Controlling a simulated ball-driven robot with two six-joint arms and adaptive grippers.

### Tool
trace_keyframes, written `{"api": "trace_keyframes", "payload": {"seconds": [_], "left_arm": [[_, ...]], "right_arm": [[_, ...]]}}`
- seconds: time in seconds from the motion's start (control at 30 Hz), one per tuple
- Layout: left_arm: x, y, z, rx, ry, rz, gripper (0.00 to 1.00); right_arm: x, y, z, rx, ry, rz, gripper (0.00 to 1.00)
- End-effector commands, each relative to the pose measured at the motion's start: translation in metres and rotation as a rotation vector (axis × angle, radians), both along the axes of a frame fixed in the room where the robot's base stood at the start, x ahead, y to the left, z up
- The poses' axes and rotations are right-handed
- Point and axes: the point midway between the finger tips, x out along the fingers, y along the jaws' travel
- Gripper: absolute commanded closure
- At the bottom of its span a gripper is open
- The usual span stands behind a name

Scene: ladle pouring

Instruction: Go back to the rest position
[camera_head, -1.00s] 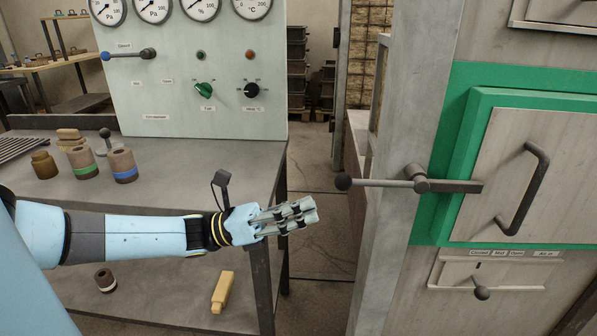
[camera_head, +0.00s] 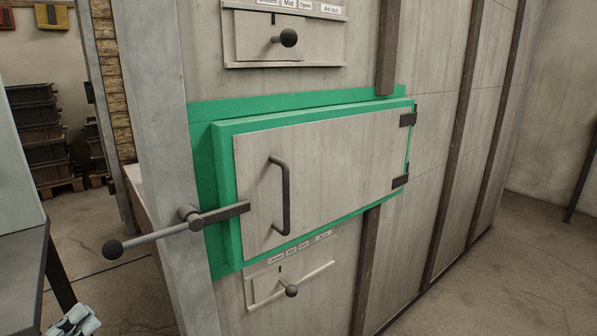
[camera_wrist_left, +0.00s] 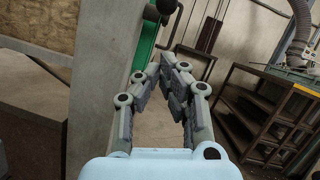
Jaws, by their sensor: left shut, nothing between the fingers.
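My left gripper (camera_head: 78,320) shows only in part at the bottom left corner of the head view, below the ball-ended lever (camera_head: 165,230). It is apart from the lever and the furnace front. In the left wrist view the fingers of my left gripper (camera_wrist_left: 178,72) come together at the tips, shut with nothing between them. My right gripper is in neither view.
A furnace door (camera_head: 320,180) in a green frame (camera_head: 222,195) is closed, with a dark handle (camera_head: 285,195). Sliding vents with knobs sit above and below it. A table edge (camera_head: 40,232) is at far left. A dark shelf (camera_wrist_left: 270,115) stands right in the wrist view.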

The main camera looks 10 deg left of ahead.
Motion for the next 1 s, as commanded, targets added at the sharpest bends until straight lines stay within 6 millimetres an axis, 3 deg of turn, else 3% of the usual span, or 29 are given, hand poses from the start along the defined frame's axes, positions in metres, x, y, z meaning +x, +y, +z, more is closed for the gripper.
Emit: {"api": "trace_keyframes", "payload": {"seconds": [0.17,0.27,0.37,0.5,0.6,0.7,0.83,0.87,1.0], "left_arm": [[-0.015,0.003,-0.132,-0.354,0.483,0.232,1.00],[-0.044,0.000,-0.212,-0.651,0.791,0.377,1.00],[-0.087,-0.009,-0.284,-0.967,1.055,0.547,1.00],[-0.169,-0.034,-0.366,-1.428,1.332,0.856,1.00],[-0.236,-0.053,-0.407,-1.755,1.428,1.138,1.00],[-0.297,-0.063,-0.430,-2.041,1.401,1.450,1.00],[-0.340,-0.060,-0.439,-2.277,1.248,1.728,1.00],[-0.344,-0.060,-0.439,2.300,-1.208,-1.749,1.00],[-0.350,-0.059,-0.439,2.289,-1.070,-1.728,1.00]], "right_arm": [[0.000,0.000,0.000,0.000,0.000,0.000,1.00],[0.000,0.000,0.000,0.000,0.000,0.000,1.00],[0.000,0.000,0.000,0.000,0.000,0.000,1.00],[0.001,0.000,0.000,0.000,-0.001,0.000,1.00],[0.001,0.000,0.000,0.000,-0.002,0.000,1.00],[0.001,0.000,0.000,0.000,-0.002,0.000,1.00],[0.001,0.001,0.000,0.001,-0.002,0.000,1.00],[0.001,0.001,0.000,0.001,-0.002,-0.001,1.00],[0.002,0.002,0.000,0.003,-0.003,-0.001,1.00]]}}
